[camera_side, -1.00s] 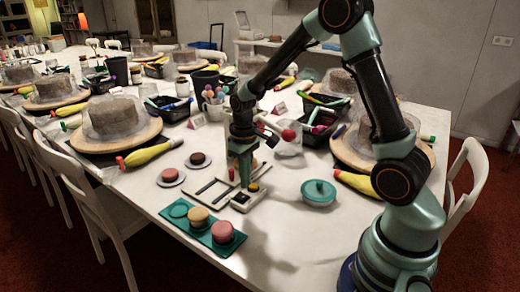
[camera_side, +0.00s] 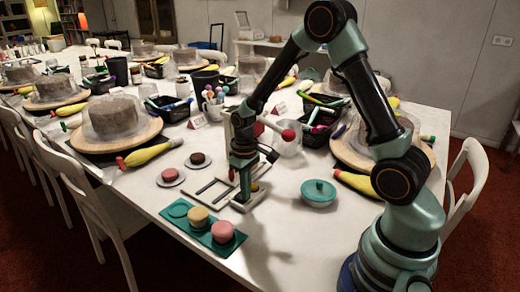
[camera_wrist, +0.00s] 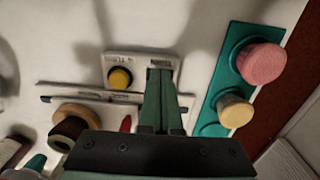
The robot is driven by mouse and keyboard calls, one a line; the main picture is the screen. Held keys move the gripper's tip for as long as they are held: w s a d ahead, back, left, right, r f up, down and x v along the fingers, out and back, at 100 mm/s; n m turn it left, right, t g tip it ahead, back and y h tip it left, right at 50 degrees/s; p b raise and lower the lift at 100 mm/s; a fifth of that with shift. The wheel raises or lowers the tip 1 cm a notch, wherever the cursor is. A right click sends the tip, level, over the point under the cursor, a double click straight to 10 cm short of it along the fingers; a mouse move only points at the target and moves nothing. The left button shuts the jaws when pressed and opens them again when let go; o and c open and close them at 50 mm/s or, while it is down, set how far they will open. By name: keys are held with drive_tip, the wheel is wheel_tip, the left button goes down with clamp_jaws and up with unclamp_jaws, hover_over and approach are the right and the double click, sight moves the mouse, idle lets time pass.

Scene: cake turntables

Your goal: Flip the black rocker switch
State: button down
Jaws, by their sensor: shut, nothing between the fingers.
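A small pale switch box (camera_wrist: 142,62) lies on the white table under my gripper. It carries a round yellow button (camera_wrist: 119,78), which also shows in the side view (camera_side: 254,187). My gripper (camera_wrist: 160,74) is shut and empty, its fingers pointing down at the box beside the button. The black rocker switch is mostly hidden by the fingertips; a dark edge (camera_wrist: 174,76) shows next to them in the wrist view. In the side view my gripper (camera_side: 243,199) stands over the box's front part. I cannot tell whether the tips touch the rocker or which way it is tilted.
A teal tray (camera_side: 195,226) with a yellow and a pink macaron sits at the front left. Two small plates with round sweets are at the left. A red-ended stick (camera_side: 289,134) is behind. Cake turntables line the table.

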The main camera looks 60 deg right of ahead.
drive_tip(key=shift+w, duration=0.15)
drive_tip(key=shift+w+r, duration=0.25)
drive_tip(key=shift+w, duration=0.35)
wheel_tip(320, 180, up, 14)
drive_tip(key=s, duration=0.2)
drive_tip(key=shift+s, duration=0.35)
drive_tip(key=shift+f, duration=0.1)
drive_tip(key=s+a+r+t, duration=0.5)
drive_tip(key=s+a+r, duration=0.1)
drive_tip(key=s, duration=0.3)
drive_tip(key=shift+s+r+t, duration=0.3)
drive_tip(key=shift+s+r, duration=0.05)
drive_tip(key=shift+r, duration=0.35)
